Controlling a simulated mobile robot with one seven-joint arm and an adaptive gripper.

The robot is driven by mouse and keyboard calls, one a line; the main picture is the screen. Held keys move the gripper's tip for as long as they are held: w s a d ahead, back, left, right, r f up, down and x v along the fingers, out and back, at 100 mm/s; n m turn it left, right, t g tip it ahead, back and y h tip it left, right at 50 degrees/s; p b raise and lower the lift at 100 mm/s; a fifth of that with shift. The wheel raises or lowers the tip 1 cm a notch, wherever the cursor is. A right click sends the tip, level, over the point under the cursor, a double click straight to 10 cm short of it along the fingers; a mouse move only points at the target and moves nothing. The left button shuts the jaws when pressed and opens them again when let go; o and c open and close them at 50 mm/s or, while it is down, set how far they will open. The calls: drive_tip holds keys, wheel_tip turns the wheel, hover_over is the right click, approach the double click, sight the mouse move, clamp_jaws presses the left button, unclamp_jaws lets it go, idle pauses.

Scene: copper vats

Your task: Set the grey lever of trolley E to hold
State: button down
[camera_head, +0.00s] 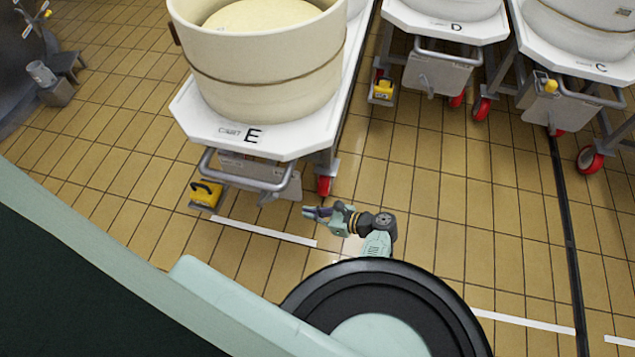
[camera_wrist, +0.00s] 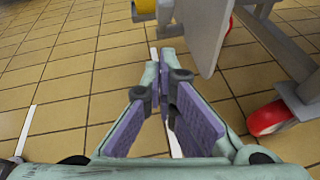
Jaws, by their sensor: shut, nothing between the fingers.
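Trolley E (camera_head: 232,140) is a white-topped cart, marked "E", carrying a large cream vat. A bent grey bar (camera_head: 248,182) and a grey box (camera_head: 252,168) are under its front edge. I cannot clearly make out the grey lever or its setting. My gripper (camera_head: 311,212) is low in front of the trolley's right front corner, apart from it, beside the red wheel (camera_head: 324,186). In the wrist view its purple-padded fingers (camera_wrist: 163,92) are shut with nothing between them. A grey panel (camera_wrist: 203,32) of the trolley and a red wheel (camera_wrist: 268,118) show ahead and to the right.
A yellow floor block (camera_head: 205,194) with a dark handle sits at trolley E's left front. Trolley D (camera_head: 448,28) and trolley C (camera_head: 575,62) stand to the right. The tiled floor (camera_head: 440,210) right of my gripper is clear.

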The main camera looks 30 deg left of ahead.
sight(268, 199)
drive_tip(key=a, duration=0.8)
drive_tip(key=shift+s+a+p, duration=0.15)
drive_tip(key=shift+s+p, duration=0.05)
drive_tip(key=shift+p, duration=0.25)
